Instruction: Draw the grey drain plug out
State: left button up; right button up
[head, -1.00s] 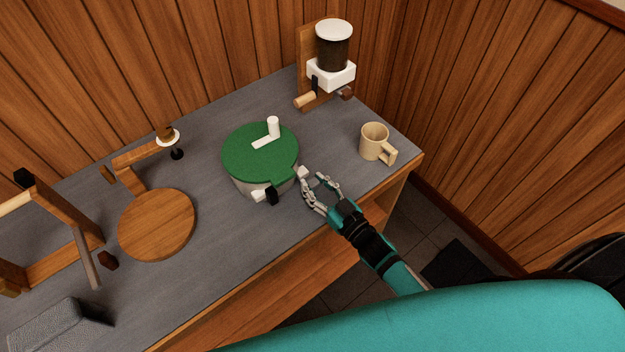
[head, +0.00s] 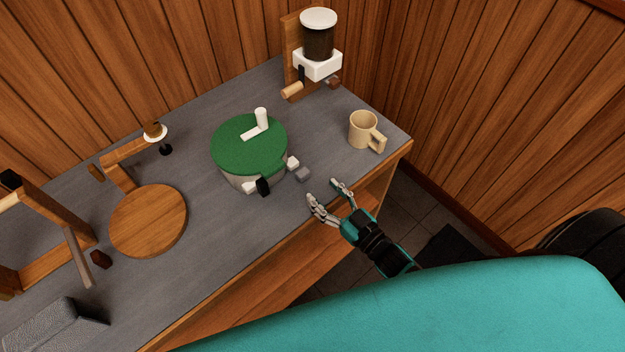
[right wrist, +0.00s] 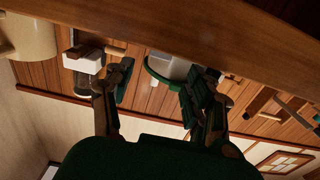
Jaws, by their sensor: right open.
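The grey drain plug (head: 303,174) is a small grey block beside the white spout (head: 293,163) of a pale round bowl (head: 238,178) with a green lid (head: 249,143). I cannot tell whether it still touches the spout. My right gripper (head: 325,191) is open and empty, to the lower right of the plug and apart from it, at the counter's front edge. In the right wrist view its two fingers (right wrist: 157,76) are spread, with the bowl (right wrist: 172,68) beyond them; I cannot make out the plug there. My left gripper is not in view.
A beige mug (head: 364,130) stands right of the bowl. A dispenser (head: 318,62) is at the back. A round wooden board (head: 148,222) and a wooden frame (head: 60,215) are on the left. The grey counter (head: 240,235) is clear in front of the bowl.

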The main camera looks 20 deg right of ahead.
jog(key=v, duration=0.5)
dwell(0.4)
